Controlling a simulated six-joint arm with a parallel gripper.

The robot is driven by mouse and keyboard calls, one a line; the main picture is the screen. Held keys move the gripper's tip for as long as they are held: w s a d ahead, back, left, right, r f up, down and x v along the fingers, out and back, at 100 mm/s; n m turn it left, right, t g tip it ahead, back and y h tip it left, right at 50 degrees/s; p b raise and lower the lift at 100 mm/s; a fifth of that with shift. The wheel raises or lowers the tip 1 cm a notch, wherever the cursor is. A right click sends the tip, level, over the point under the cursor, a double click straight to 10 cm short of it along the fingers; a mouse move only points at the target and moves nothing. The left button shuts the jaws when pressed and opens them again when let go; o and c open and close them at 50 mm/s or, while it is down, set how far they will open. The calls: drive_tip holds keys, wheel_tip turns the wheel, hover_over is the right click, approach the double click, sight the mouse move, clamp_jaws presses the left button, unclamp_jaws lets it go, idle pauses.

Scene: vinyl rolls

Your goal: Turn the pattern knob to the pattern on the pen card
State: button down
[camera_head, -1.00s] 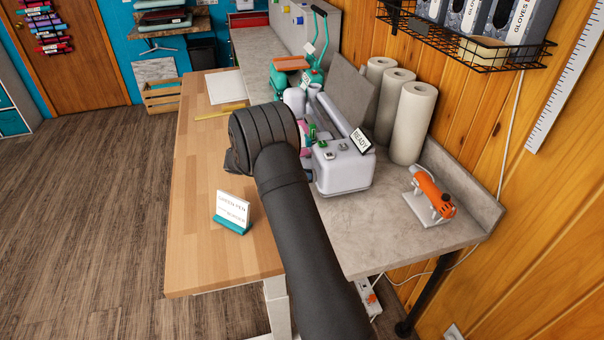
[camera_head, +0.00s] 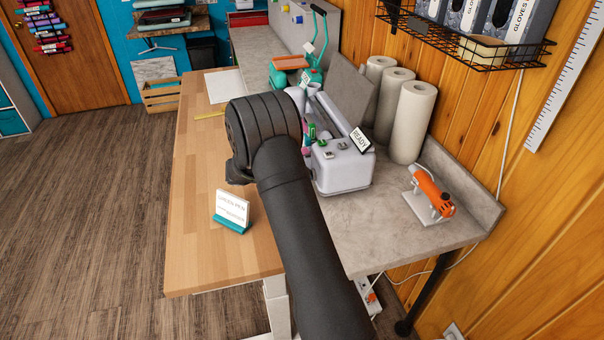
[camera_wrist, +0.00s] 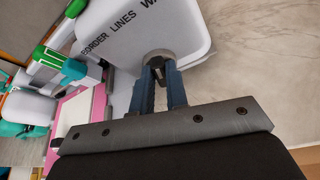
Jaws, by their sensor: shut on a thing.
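The pen card (camera_head: 233,205) stands in a teal holder on the wooden table in the head view. Its top line reads "GREEN PEN"; the lower line is too small to read surely. The white plotter machine (camera_head: 342,168) stands beyond my arm and carries a "READY" sign. In the wrist view my gripper (camera_wrist: 158,82) has its blue fingers shut on the dark pattern knob (camera_wrist: 157,58) on the machine's white face. Around the knob I read "BORDER", "LINES" and a cut-off "WA". The fingers hide part of the knob, and its pointer is unclear. The head view hides my gripper behind my arm.
Paper rolls (camera_head: 411,122) stand behind the machine against the wooden wall. An orange tool (camera_head: 432,195) lies on a stand at the right of the grey counter. A green-capped pen (camera_wrist: 68,65) is beside the machine's face. The wooden table's front is clear.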

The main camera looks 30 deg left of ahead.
drive_tip(key=shift+s+d+f+m+t+y, duration=0.1)
drive_tip(key=shift+m+t+y, duration=0.25)
drive_tip(key=shift+m, duration=0.35)
drive_tip(key=shift+s+d+f+m+t+y, duration=0.1)
drive_tip(key=shift+m+t+y, duration=0.15)
drive_tip(key=shift+m+t, duration=0.35)
drive_tip(key=c, duration=1.4)
unclamp_jaws()
drive_tip(key=shift+c, duration=0.2)
drive_tip(key=v, duration=1.7)
drive_tip(key=shift+a+r, duration=0.15)
drive_tip(key=shift+r, duration=0.1)
drive_tip(key=x, duration=1.7)
drive_tip(key=shift+f, duration=0.2)
